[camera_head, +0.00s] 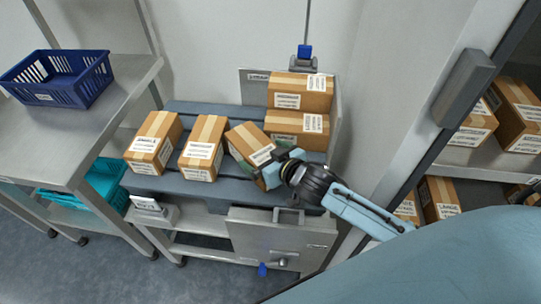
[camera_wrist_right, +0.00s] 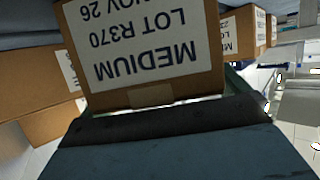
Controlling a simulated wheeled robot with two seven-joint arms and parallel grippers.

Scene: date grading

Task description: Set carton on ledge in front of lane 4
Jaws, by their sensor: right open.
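Several brown cartons with white labels stand on a slatted blue-grey platform (camera_head: 176,186). One carton (camera_head: 243,138) sits turned at an angle to its neighbours. My right gripper (camera_head: 265,162) is at its front right end, with the fingers open around that end. In the right wrist view the carton (camera_wrist_right: 140,98) fills the space before the open fingers, its label reading MEDIUM, LOT R370, upside down. I cannot tell whether the fingers touch it. My left gripper is not in view. I cannot make out a lane number or which ledge is lane 4's.
Two cartons (camera_head: 301,91) are stacked at the platform's back right; two more (camera_head: 203,147) stand left. A hinged grey panel (camera_head: 270,236) is at the front. A steel table with a blue basket (camera_head: 60,78) stands left. Shelves with cartons (camera_head: 470,135) are at right.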

